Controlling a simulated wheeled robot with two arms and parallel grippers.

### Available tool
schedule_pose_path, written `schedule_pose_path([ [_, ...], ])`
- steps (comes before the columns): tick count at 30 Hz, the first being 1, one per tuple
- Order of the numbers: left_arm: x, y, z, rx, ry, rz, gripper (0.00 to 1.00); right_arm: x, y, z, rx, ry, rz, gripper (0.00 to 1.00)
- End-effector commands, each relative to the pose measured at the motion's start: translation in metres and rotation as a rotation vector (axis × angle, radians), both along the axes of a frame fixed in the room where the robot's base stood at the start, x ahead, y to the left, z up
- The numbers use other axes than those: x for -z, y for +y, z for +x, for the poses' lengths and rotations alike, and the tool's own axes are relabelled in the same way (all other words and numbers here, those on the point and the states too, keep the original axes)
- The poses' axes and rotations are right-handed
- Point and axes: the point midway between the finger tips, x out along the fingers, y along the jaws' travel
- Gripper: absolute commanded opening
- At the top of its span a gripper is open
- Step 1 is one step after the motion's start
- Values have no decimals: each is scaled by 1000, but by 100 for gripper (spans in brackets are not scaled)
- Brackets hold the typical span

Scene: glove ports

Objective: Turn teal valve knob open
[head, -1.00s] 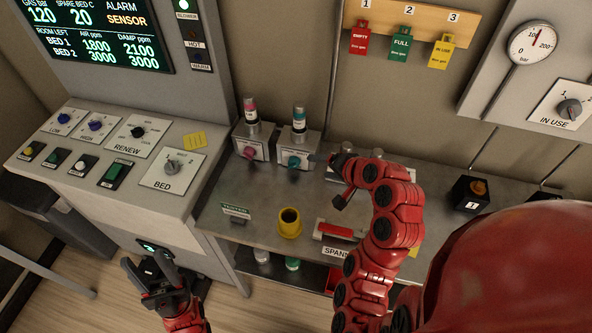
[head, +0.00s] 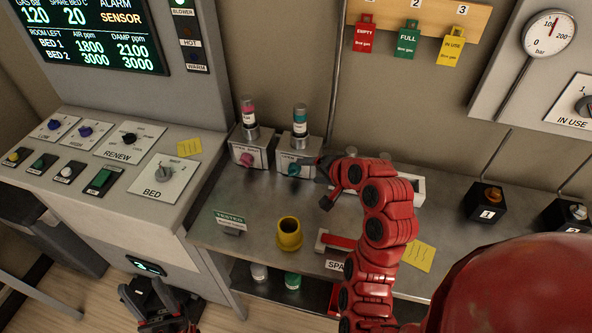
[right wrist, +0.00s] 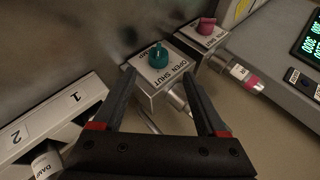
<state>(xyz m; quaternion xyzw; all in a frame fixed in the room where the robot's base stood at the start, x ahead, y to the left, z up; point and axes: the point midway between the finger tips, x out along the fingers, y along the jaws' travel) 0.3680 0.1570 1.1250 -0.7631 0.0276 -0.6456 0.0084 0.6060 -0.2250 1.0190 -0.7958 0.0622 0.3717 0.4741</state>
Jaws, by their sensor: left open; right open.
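The teal valve knob (head: 293,170) is on the front of a grey valve block with a teal-banded cylinder on top, at the back of the steel bench. In the right wrist view the teal knob (right wrist: 158,56) stands on a plate marked OPEN and SHUT. My right gripper (head: 321,184) is just right of this valve. In its wrist view the open fingers (right wrist: 158,73) point at the block, with the knob just beyond the tips, apparently untouched. My left gripper (head: 152,304) is open and empty, low at the left, partly cut off by the frame.
A pink knob (head: 246,159) on a similar block is close to the left. A white numbered holder (right wrist: 52,118) is beside my right gripper.

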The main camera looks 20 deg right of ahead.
Motion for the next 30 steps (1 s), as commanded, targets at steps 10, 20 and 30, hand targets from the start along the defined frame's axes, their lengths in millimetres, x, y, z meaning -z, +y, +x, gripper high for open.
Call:
schedule_pose_path([
  [10,11,0,0,0,0,0,50,44,17,44,-3,12,-1,75],
  [20,6,0,0,0,0,0,50,60,23,61,-2,7,0,75],
  [30,7,0,0,0,0,0,50,61,23,62,-1,6,0,59],
])
